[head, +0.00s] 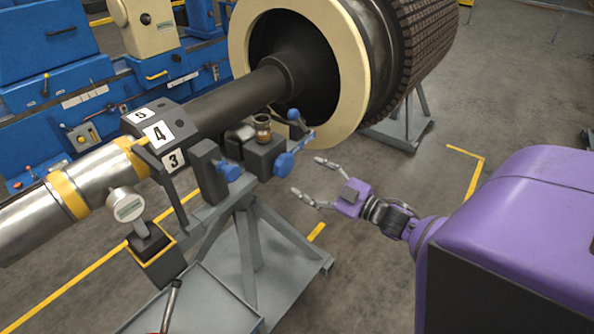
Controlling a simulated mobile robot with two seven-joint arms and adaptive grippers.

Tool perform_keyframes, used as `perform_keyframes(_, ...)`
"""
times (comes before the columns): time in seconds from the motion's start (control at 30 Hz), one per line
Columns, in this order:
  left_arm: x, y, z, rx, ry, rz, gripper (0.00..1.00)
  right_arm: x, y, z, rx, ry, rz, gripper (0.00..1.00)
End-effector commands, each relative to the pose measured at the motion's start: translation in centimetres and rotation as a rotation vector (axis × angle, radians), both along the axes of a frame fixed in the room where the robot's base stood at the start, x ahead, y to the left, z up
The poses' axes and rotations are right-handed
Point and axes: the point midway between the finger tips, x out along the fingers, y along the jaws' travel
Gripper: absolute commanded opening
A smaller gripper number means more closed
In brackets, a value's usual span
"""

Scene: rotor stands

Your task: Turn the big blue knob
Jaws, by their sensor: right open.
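The stand under the rotor shaft carries several blue knobs. The largest-looking blue knob (285,163), with a lever-like arm rising up and to the right, sits on the right side of the dark block. A smaller blue knob (229,171) sits to its left on another dark block. My right gripper (306,176) is open and empty, fingers pointing left toward the large knob. The fingertips are close to it in the picture; no contact is visible, and I cannot tell the depth gap. My left gripper is not in view.
The rotor shaft (225,103) and cream ring (352,90) lie above and behind the knobs. A grey stand (246,245) is below. A dial gauge (127,204) stands at left. Blue machines (50,45) fill the back left.

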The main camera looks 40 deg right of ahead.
Motion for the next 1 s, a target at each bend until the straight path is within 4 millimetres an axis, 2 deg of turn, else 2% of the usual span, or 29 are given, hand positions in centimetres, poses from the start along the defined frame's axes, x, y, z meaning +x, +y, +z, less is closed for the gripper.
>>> perform_keyframes(0.1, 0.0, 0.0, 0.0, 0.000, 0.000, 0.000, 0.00, -2.1, -0.5, -0.1, 0.001, 0.001, -0.001, 0.70)
perform_keyframes(0.3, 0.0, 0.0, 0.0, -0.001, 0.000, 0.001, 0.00, -3.7, -1.0, 0.0, 0.002, 0.000, -0.001, 0.70)
perform_keyframes(0.9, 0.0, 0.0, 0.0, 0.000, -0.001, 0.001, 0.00, -3.8, -1.0, 0.0, 0.000, -0.001, 0.000, 0.70)
perform_keyframes(1.0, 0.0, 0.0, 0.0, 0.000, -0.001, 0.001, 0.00, -3.7, -1.6, -0.6, -0.018, 0.020, -0.025, 0.70)
